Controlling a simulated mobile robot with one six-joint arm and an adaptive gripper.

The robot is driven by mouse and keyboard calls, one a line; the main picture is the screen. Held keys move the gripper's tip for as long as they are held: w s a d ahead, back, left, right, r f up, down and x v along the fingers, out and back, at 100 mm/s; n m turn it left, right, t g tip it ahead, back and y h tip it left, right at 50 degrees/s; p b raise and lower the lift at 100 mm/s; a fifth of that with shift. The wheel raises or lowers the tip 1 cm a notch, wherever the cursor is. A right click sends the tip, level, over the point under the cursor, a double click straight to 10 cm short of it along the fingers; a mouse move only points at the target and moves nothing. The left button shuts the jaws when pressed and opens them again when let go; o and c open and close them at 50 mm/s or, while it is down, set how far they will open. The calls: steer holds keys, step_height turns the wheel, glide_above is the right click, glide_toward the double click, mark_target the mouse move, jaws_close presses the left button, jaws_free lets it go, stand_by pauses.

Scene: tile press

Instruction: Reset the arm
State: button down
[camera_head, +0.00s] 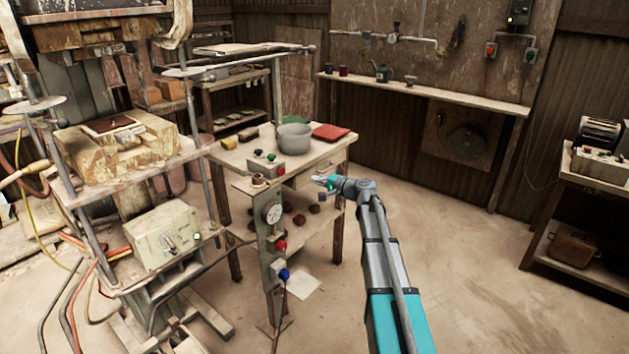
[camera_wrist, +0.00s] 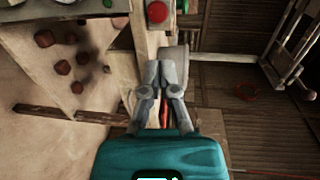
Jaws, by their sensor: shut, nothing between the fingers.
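My gripper (camera_head: 324,181) is at the end of my extended arm, in front of the worktable's right front side in the head view. In the wrist view my gripper (camera_wrist: 163,68) shows with its grey fingers together and nothing held. The teal wrist housing fills the lower middle of that view. A control post with a gauge (camera_head: 273,213), a red button (camera_head: 281,246) and a blue button (camera_head: 284,274) stands to the left of the gripper. A red button (camera_wrist: 157,12) also shows beyond the fingertips in the wrist view.
The worktable (camera_head: 333,152) holds a grey bucket (camera_head: 294,137), a red cloth-like item (camera_head: 331,132) and a small button box (camera_head: 266,167). The tile press (camera_head: 120,150) stands left. A wall shelf (camera_head: 430,95) and a side table (camera_head: 600,170) stand right. The floor (camera_head: 460,260) right of my arm is clear.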

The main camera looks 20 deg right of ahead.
steer(key=s+a+f+n+g+h, duration=0.1)
steer(key=s+a+f+n+g, duration=0.4)
steer(key=s, duration=0.4)
steer(key=s+a+f+n+g+h, duration=0.1)
steer(key=s+a+f+n+g, duration=0.15)
steer(key=s+a+f, duration=0.45)
steer(key=s+f+n+g+h, duration=0.2)
steer(key=s+f+g+h, duration=0.15)
steer(key=s, duration=0.95)
steer(key=s+d+n+g+h, duration=0.1)
steer(key=s+d+g+h, duration=0.15)
steer(key=s+h, duration=0.4)
step_height(320, 180, up, 16)
steer(key=s+y+p, duration=0.1)
steer(key=y+p, duration=0.1)
steer(key=p, duration=1.4)
steer(key=shift+d+p, duration=0.4)
steer(key=shift+d, duration=0.05)
